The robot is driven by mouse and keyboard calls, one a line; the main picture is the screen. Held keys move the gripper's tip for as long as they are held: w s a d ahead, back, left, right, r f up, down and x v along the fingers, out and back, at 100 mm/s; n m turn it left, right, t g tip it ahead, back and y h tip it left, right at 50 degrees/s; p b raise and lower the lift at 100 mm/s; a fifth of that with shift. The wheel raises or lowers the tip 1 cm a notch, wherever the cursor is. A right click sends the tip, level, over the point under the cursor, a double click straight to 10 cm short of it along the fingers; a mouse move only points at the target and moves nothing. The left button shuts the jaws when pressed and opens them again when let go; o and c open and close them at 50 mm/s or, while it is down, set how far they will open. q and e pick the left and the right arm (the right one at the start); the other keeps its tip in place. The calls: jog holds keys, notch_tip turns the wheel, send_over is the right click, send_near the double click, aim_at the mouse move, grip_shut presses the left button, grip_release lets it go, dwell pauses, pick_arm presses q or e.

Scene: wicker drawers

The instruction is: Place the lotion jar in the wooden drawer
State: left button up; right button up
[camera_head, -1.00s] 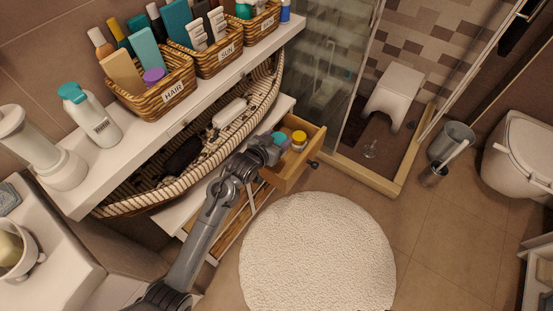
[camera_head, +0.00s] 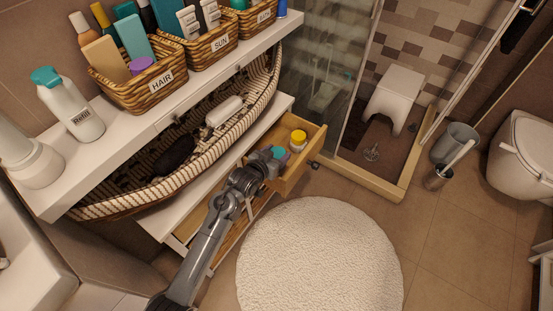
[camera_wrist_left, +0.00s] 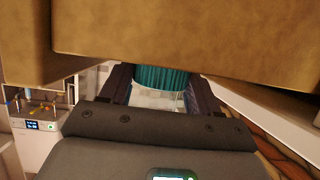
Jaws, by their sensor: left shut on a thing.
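The wooden drawer (camera_head: 304,164) is pulled open below the white shelf in the head view. A white jar with a yellow lid (camera_head: 298,140) stands upright inside it. My left gripper (camera_head: 270,157) is at the drawer's near-left side, shut on a jar with a teal lid (camera_head: 279,152), which looks like the lotion jar. In the left wrist view the ribbed teal lid (camera_wrist_left: 161,78) shows between the fingers, with a paler body below. A wooden drawer panel (camera_wrist_left: 190,32) fills the top of that view, close to the gripper. Whether the held jar touches the drawer is hidden. My right gripper is not in view.
A long striped wicker basket (camera_head: 195,150) lies under the shelf, left of the drawer. Floor with a round white rug (camera_head: 318,255) is clear in front.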

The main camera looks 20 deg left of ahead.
pick_arm(q)
jog(key=shift+f, duration=0.55)
jog(key=shift+s, duration=0.1)
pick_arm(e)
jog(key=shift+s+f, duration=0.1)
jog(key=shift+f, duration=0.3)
pick_arm(q)
jog(key=shift+f, duration=0.6)
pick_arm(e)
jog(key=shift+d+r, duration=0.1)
pick_arm(q)
jog(key=o, duration=0.9)
jog(key=shift+f, duration=0.1)
